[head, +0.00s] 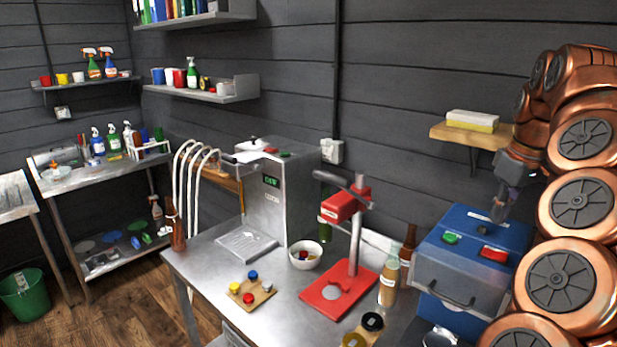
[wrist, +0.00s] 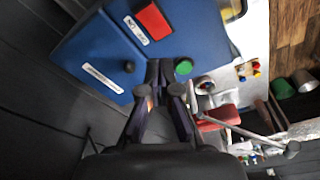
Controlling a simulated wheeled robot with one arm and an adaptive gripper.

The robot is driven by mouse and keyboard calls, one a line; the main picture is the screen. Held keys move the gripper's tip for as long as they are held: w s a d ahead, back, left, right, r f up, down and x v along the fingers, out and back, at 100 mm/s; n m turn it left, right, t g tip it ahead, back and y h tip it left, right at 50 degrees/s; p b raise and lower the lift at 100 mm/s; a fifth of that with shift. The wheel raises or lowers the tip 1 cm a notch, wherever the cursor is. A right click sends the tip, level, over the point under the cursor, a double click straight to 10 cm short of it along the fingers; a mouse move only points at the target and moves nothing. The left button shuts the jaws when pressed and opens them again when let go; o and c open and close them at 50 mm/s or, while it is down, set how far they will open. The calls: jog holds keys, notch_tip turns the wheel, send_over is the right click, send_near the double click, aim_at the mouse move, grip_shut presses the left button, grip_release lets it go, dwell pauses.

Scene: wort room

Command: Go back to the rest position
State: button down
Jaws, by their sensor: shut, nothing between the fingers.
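My gripper (head: 492,222) is at the right in the head view, at the end of my copper-coloured arm. It is over the top of the blue box-shaped machine (head: 499,243), near its back. In the wrist view the two fingertips (wrist: 160,70) are together and hold nothing. The blue machine also fills the upper left of the wrist view (wrist: 90,45), with its red button (wrist: 152,21), green button (wrist: 184,66) and a dark knob (wrist: 129,66). I cannot tell whether the fingertips touch the machine.
A shelf with a sponge (head: 472,121) is on the wall left of my arm. Left of the machine stand bottles (head: 389,286), a red capping press (head: 345,285), a bowl (head: 305,256) and a steel dispenser (head: 280,190) on the steel table (head: 205,285). Wooden floor shows at the lower left.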

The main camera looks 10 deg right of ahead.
jog(key=a, duration=0.4)
jog(key=a+n, duration=0.1)
jog(key=a, duration=0.3)
jog(key=w+a+n, duration=0.1)
jog(key=a, duration=0.3)
jog(key=shift+w+f, duration=0.1)
jog(key=shift+f, duration=0.1)
jog(key=s+a+f+g+b, duration=0.1)
jog(key=s+a+f, duration=0.5)
jog(key=a, duration=0.3)
jog(key=s+a+f+g, duration=0.1)
jog(key=s+a+f, duration=0.4)
jog(key=s+a, duration=0.25)
jog(key=s+a+f+m+g, duration=0.1)
jog(key=s+a+f+m, duration=0.2)
jog(key=s+f, duration=0.8)
jog(key=shift+s+a+g+b, duration=0.25)
jog(key=shift+a+g+b, duration=0.05)
jog(key=shift+b, duration=0.15)
